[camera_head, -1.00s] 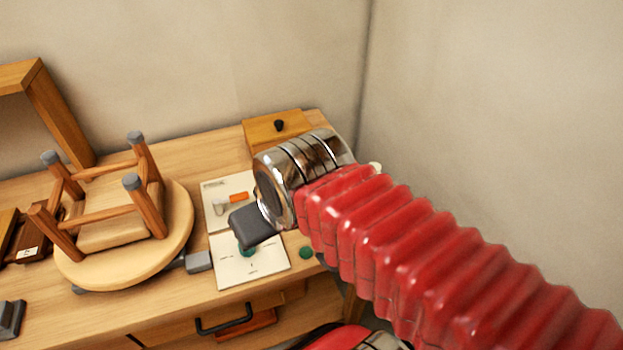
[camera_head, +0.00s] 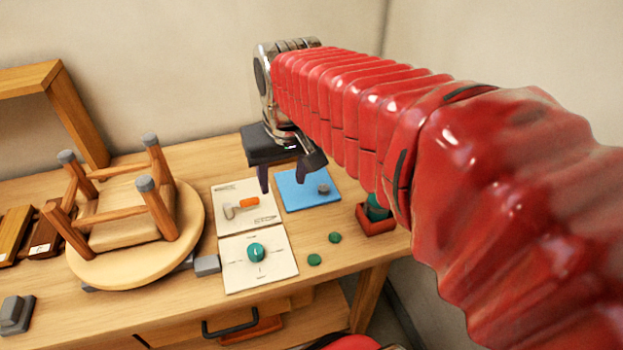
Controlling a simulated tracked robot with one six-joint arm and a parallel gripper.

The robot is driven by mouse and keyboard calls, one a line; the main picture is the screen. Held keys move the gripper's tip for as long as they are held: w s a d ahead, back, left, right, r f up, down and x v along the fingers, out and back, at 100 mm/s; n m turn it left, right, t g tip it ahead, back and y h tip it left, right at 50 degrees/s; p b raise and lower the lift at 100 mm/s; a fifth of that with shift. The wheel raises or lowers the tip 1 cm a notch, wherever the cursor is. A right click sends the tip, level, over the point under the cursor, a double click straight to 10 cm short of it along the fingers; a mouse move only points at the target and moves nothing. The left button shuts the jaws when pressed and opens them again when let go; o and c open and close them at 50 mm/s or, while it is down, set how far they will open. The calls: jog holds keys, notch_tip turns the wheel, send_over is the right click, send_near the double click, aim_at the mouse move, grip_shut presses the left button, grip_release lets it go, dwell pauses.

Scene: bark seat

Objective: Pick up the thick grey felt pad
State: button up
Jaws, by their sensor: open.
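A small grey pad (camera_head: 323,189) lies on the blue mat (camera_head: 300,197) at the right of the bench; it looks like the thick grey felt pad. My gripper (camera_head: 284,182) is open and empty, its dark fingers pointing down. In the picture it is to the left of the pad, over the mat's left edge; its exact height is hard to tell. An upturned stool (camera_head: 125,215) stands at the left, with grey caps on three leg ends; the fourth leg end shows no grey cap.
Two green discs (camera_head: 335,237) lie bare on the bench. A red tray (camera_head: 376,219) with a green item stands right. Grey blocks (camera_head: 17,315) are left.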

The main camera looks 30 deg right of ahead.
jog(key=w+d+f+m+g, duration=0.2)
jog(key=w+d, duration=0.5)
jog(key=d, duration=0.1)
jog(key=m+g, duration=0.1)
jog(key=m, duration=0.1)
send_over(324, 187)
jog(key=shift+y, duration=0.3)
jog(key=f, duration=0.4)
jog(key=shift+w+a+f, duration=0.15)
jog(key=shift+w+f, duration=0.1)
jog(key=shift+f, duration=0.1)
jog(key=shift+f, duration=0.1)
notch_tip(324, 187, down, 8)
jog(key=shift+f, duration=0.25)
jog(key=shift+s+f, duration=0.15)
jog(key=shift+f, duration=1.15)
jog(key=shift+s+f, duration=0.15)
jog(key=shift+f, duration=1.1)
jog(key=shift+c, duration=0.5)
